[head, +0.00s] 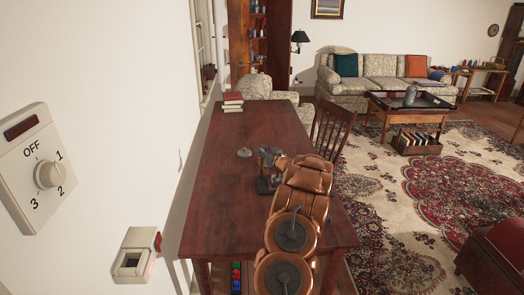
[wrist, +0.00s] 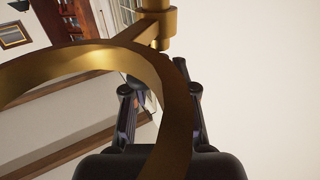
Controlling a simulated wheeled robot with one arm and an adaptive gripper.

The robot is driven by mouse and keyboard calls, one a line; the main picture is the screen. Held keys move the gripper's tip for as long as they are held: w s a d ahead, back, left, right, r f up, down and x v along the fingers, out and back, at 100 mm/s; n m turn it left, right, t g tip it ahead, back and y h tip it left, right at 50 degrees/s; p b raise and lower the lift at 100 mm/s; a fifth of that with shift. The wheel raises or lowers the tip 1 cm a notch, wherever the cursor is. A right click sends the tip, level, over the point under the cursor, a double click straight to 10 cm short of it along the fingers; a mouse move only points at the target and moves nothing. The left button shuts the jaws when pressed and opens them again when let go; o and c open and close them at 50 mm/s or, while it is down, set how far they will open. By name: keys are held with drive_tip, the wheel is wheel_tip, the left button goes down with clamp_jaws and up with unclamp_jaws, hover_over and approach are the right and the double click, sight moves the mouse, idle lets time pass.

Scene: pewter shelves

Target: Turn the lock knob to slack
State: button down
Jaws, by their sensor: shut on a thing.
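My gripper (head: 270,157) is over the dark wooden table, at a small device with a dark base (head: 268,186). My copper arm partly covers the device. In the wrist view, a large brass ring (wrist: 35,75) with a short post (wrist: 155,28) crosses close in front of my gripper (wrist: 155,85). Its dark fingers show on both sides of the ring's curve. They are shut on a small part that looks like the lock knob. The ring hides most of it, so its turn position cannot be told.
The table (head: 215,205) also bears a small round object (head: 244,152) and stacked books (head: 232,102). A chair (head: 331,128) stands at its right. A dial (head: 48,174) marked OFF, 1, 2, 3 and a small box (head: 133,262) are on the left wall.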

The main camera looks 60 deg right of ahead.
drive_tip(key=c, duration=0.9)
unclamp_jaws()
drive_tip(key=shift+r, duration=0.1)
drive_tip(key=shift+s+a, duration=0.15)
drive_tip(key=shift+s, duration=0.35)
drive_tip(key=v, duration=1.1)
drive_tip(key=shift+w, duration=0.1)
